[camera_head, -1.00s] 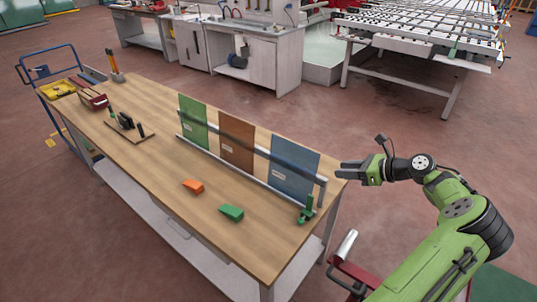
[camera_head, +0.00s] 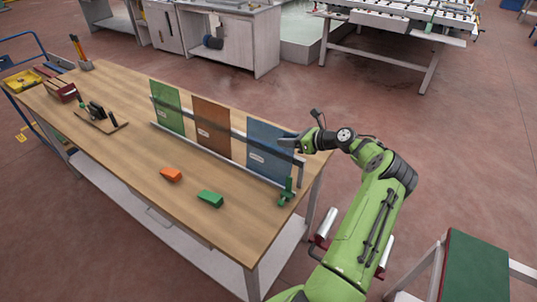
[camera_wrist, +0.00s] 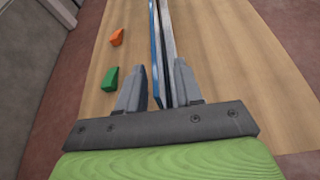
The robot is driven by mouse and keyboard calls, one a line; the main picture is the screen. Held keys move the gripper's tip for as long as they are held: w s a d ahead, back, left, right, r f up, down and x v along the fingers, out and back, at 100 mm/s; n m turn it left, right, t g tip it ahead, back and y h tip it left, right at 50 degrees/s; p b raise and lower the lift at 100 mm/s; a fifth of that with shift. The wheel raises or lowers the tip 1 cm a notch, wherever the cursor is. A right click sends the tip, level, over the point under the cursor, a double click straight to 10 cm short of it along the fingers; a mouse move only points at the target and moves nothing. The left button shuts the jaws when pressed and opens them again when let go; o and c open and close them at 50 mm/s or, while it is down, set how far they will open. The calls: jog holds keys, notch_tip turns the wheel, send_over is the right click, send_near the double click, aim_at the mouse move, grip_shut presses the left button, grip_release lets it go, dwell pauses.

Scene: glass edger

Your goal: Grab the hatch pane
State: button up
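Three upright panes stand in a metal rail rack on the wooden table: a green pane (camera_head: 168,115), a brown pane (camera_head: 211,125) and a blue pane (camera_head: 258,157). Each has a small pale label, too small to read, so I cannot tell which one is the hatch pane. My gripper (camera_head: 286,143) is at the right end of the blue pane, near its upper edge. In the wrist view my gripper (camera_wrist: 160,88) is open, its fingers on either side of the blue pane's edge (camera_wrist: 153,45) and a grey rail (camera_wrist: 168,40). Contact is not clear.
An orange block (camera_head: 171,174) and a green block (camera_head: 210,198) lie in front of the rack. A green clamp-like piece (camera_head: 287,191) stands at the rack's right end. Tools lie on the table's far left.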

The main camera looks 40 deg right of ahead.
jog(key=shift+x, duration=0.8)
jog(key=shift+s+d, duration=0.1)
jog(key=shift+s, duration=0.05)
jog(key=shift+c, duration=0.4)
grip_shut()
jog(key=shift+r, duration=0.15)
